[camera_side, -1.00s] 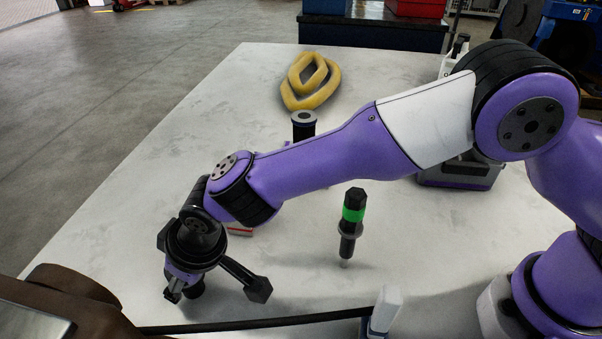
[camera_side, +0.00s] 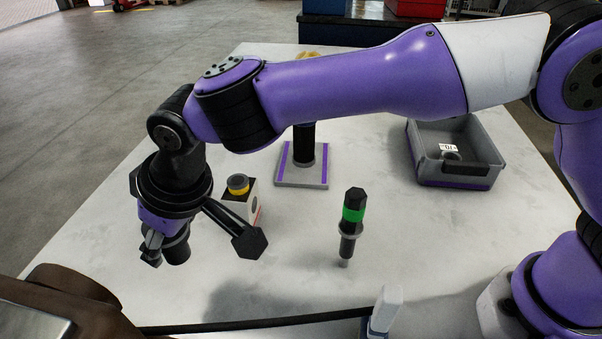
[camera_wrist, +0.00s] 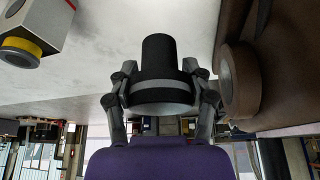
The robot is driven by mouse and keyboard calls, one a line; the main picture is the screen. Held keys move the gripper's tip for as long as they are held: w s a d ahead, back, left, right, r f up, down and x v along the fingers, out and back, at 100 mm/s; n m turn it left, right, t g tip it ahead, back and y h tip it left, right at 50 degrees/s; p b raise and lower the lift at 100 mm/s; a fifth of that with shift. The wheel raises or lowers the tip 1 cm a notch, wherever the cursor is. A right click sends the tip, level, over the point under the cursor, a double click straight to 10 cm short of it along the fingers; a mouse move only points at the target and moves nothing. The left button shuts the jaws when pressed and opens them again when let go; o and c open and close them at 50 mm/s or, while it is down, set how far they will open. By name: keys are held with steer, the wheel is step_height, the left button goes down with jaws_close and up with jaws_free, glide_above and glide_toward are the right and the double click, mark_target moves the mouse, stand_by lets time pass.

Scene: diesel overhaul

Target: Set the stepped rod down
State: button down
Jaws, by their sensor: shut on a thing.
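My gripper (camera_side: 164,247) is at the lower left in the side view, pointing down over the pale table. In the wrist view my gripper (camera_wrist: 161,92) has its two fingers on either side of a dark stepped cylinder, which I take as the stepped rod (camera_wrist: 158,58). The rod has a narrower black end, a wider collar and a grey band. In the side view the rod (camera_side: 178,252) hangs below the fingers, apparently clear of the table. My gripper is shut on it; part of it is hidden.
A black-and-green tool (camera_side: 352,226) stands upright farther right. Behind are a striped base (camera_side: 303,178) with a black post and a grey bin (camera_side: 456,168). A brown part (camera_side: 62,300) lies front left.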

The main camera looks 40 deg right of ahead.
steer(key=s+d+r+m+h, duration=0.1)
steer(key=s+d+m+h, duration=0.35)
steer(key=d, duration=0.95)
steer(key=s+d+r+m+h, duration=0.1)
steer(key=s+d+m, duration=0.1)
steer(key=d+m, duration=0.9)
steer(key=w+d+f+n, duration=0.1)
steer(key=d+f, duration=0.1)
steer(key=d, duration=0.2)
steer(key=w+d+f, duration=0.2)
steer(key=d, duration=0.2)
steer(key=w+d+f+n, duration=0.1)
steer(key=d+f, duration=0.1)
steer(key=d, duration=0.2)
steer(key=shift+w+d+f+n+y, duration=0.1)
steer(key=shift+w+d+n+y, duration=0.15)
steer(key=shift+w+n, duration=0.15)
steer(key=shift+w+d+f, duration=0.15)
steer(key=shift+d, duration=0.05)
steer(key=shift+d+f, duration=0.1)
steer(key=shift+f, duration=1.95)
steer(key=shift+f, duration=0.15)
steer(key=shift+c, duration=0.8)
jaws_free()
